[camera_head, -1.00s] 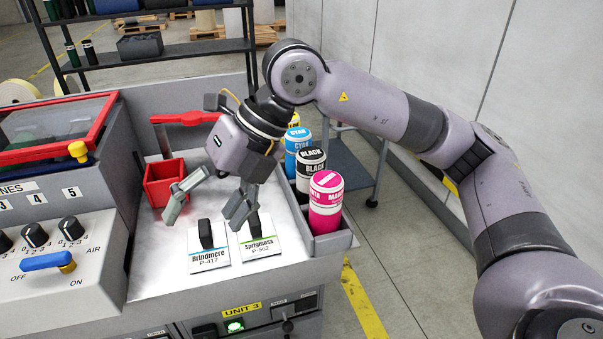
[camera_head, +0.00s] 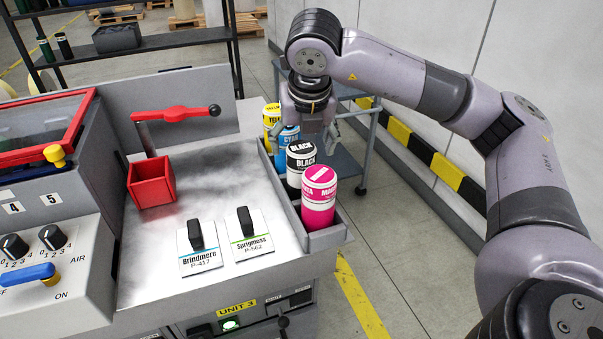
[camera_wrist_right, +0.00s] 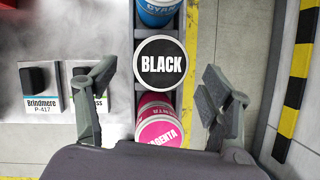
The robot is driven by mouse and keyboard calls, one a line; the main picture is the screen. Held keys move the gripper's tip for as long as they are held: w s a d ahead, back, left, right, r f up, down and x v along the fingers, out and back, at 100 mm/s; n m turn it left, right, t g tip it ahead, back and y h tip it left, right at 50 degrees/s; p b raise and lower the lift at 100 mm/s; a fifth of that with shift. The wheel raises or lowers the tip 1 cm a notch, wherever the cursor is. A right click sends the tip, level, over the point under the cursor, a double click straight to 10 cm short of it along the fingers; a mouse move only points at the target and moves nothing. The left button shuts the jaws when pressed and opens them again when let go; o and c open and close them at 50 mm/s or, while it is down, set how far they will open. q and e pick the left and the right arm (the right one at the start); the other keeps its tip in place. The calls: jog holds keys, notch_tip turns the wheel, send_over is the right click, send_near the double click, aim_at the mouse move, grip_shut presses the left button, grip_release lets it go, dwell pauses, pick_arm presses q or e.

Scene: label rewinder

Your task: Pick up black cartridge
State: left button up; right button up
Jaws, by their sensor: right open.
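The black cartridge (camera_head: 300,163) stands upright in the side rack, between the magenta cartridge (camera_head: 319,195) and the cyan cartridge (camera_head: 289,138). In the right wrist view, the round top of the black cartridge (camera_wrist_right: 160,62) lies ahead of the open fingers, roughly centred between them. My right gripper (camera_head: 310,135) is open and empty, above and just behind the black cartridge in the head view. It also shows in the right wrist view (camera_wrist_right: 158,88), with a finger on each side of the rack. My left gripper is not in view.
A yellow cartridge (camera_head: 271,117) stands at the rack's far end. The rack (camera_head: 325,236) runs along the metal worktop's right edge. On the worktop are a red box (camera_head: 152,183) and two cards with black knobs, Brindmere (camera_head: 200,262) and Sprigmoss (camera_head: 251,248). Its middle is clear.

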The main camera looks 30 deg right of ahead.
jog(key=shift+x, duration=0.85)
jog(key=shift+w+d+f+p, duration=0.1)
jog(key=shift+w+f+p, duration=0.15)
jog(key=shift+f+p, duration=0.3)
jog(key=p+x, duration=0.1)
jog(key=x, duration=0.2)
jog(key=shift+w+d+f, duration=0.15)
jog(key=shift+d+f, duration=0.05)
jog(key=shift+f, duration=0.05)
jog(key=shift+w+f, duration=0.15)
jog(key=shift+f, duration=0.2)
jog(key=c, duration=1.5)
jog(key=shift+r, duration=0.1)
jog(key=shift+c, duration=0.3)
